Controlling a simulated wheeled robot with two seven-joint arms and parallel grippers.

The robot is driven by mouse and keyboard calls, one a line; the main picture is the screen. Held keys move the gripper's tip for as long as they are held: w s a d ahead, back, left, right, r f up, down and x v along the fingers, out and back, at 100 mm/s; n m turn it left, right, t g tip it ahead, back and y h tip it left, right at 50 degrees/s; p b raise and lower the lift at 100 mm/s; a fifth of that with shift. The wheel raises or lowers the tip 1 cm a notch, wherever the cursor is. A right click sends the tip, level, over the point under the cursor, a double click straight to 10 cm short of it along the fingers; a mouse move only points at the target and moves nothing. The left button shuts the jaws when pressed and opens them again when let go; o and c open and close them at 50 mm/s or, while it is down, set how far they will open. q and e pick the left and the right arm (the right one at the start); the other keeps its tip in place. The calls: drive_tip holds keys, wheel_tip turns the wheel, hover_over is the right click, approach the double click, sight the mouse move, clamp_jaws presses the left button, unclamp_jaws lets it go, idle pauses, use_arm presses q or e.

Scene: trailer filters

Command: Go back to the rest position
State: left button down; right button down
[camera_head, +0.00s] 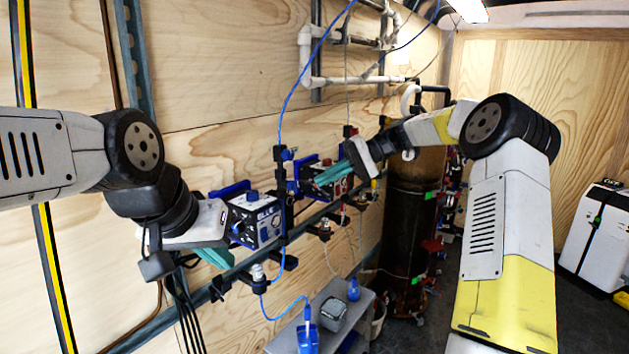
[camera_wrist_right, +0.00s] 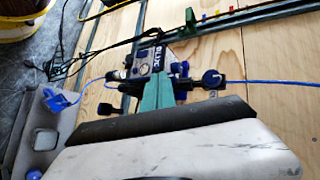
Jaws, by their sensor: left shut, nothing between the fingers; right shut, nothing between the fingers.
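My left gripper (camera_head: 216,256) has teal fingers and is shut and empty, beside the lower left of a small box labelled BLUE (camera_head: 266,222) on the wall rail. My right gripper (camera_head: 330,174) is shut and empty, in front of a second box with red parts (camera_head: 318,168), which it partly covers. In the right wrist view the teal fingers of the right gripper (camera_wrist_right: 158,92) show together. The labelled box (camera_wrist_right: 152,55) appears beyond them there. Whether either gripper touches a box I cannot tell.
A dark cylinder tank (camera_head: 405,230) stands behind the right arm. Blue hoses (camera_head: 284,110) and black cables run along the wall. A white machine (camera_head: 600,235) stands at the far right.

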drive_tip(key=s+d+t+h, duration=0.3)
drive_tip(key=s, duration=0.7)
drive_tip(key=s+d+f+t+h, duration=0.1)
drive_tip(key=s+d+t+h, duration=0.2)
drive_tip(key=s, duration=0.7)
drive_tip(key=s+d+m+t+h, duration=0.1)
drive_tip(key=s+d+h, duration=0.3)
drive_tip(key=s, duration=0.7)
drive_tip(key=shift+d+f+t, duration=0.3)
drive_tip(key=shift+f+t, duration=0.1)
drive_tip(key=shift+t, duration=0.5)
drive_tip(key=shift+a, duration=0.1)
